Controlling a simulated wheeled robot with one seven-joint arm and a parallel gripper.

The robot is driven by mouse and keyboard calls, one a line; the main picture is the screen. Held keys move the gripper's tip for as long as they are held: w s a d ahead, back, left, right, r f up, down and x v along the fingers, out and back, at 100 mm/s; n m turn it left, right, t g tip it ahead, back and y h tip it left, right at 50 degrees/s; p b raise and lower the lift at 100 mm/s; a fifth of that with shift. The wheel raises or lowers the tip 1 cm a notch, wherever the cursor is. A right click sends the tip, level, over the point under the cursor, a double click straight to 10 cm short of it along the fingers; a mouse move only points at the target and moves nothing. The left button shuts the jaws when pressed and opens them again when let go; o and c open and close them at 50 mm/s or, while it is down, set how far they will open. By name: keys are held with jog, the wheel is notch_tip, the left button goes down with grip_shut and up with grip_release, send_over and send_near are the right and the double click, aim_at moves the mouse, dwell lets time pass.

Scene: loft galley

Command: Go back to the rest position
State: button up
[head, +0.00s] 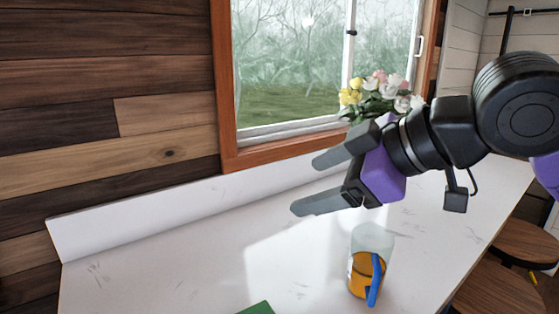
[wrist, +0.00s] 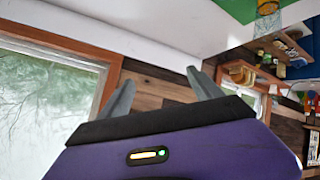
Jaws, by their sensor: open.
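My gripper (head: 316,182) is raised above the white counter (head: 210,265), its two grey fingers pointing left and spread apart. Nothing is between the fingers. They also show apart and empty in the wrist view (wrist: 163,92). A clear glass (head: 370,243) with an orange-brown lower part and a blue piece (head: 376,281) at its front stands on the counter, below my gripper and apart from it. I cannot tell whether the blue piece is inside or outside the glass.
A bunch of flowers (head: 380,95) stands at the back by the window (head: 290,60). A green flat thing (head: 257,308) lies at the counter's front edge of the picture. Wooden stools (head: 498,290) stand at the right. The left part of the counter is clear.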

notch_tip(320, 180, up, 6)
jog(key=w+d+r+m+t+y, duration=0.1)
jog(key=w+d+m+t+y, duration=0.15)
jog(key=m+t+y, duration=0.55)
jog(key=s+d+f+m+t+h, duration=0.4)
jog(key=d+f+m+h, duration=0.1)
jog(key=f+h, duration=0.25)
jog(key=s+d+f+m+t+h, duration=0.4)
jog(key=d+f+m+t+h, duration=0.15)
jog(key=f+h, duration=0.2)
jog(key=s+f+n+g, duration=0.1)
jog(key=s+f+g, duration=0.4)
jog(key=s+f, duration=0.8)
jog(key=s+d+f+n+g+h, duration=0.1)
jog(key=s+f+g, duration=0.4)
jog(key=s+f, duration=0.8)
jog(key=s+n, duration=0.1)
jog(key=s, duration=0.6)
jog(key=shift+s+d+f, duration=0.2)
jog(key=shift+s, duration=0.05)
